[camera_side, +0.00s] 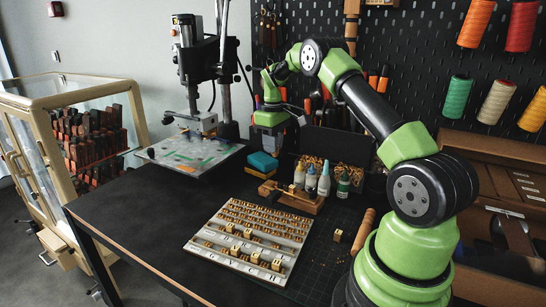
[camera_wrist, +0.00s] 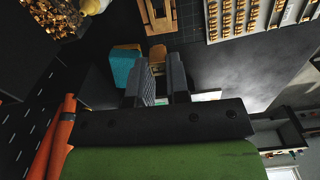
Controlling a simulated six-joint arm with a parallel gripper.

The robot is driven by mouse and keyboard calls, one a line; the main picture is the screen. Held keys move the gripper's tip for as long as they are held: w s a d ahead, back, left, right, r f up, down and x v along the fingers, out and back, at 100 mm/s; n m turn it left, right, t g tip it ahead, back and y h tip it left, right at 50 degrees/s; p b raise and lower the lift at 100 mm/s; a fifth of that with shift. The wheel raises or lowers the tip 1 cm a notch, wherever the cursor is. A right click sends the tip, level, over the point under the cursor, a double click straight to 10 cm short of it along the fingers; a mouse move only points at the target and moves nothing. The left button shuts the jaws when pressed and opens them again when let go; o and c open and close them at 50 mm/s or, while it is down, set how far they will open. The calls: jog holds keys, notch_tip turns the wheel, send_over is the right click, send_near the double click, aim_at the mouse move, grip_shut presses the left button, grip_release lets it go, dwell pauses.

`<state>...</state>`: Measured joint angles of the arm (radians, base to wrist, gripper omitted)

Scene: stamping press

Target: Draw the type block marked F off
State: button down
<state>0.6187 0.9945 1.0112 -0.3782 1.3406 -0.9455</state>
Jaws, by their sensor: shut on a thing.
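My gripper (camera_side: 268,138) hangs above the far part of the black table, to the right of the press. In the wrist view its two dark fingers (camera_wrist: 160,64) are close together, with a small brown block (camera_wrist: 158,53) between their tips. It looks like a wooden type block, but its letter cannot be read. The type tray (camera_side: 190,245) lies on the front of the table, with rows of small wooden blocks, several standing higher. A wooden holder (camera_side: 300,201) stands behind the tray. I cannot make out the letter F on any block.
Teal and orange sponges (camera_side: 262,161) lie below my gripper. Small bottles (camera_side: 323,182) stand behind the holder. The press (camera_side: 198,70) and its plate (camera_side: 190,153) are at the back left. A loose block (camera_side: 337,235) lies right of the tray. The table's left part is clear.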

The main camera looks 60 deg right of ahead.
jog(key=shift+r, duration=1.8)
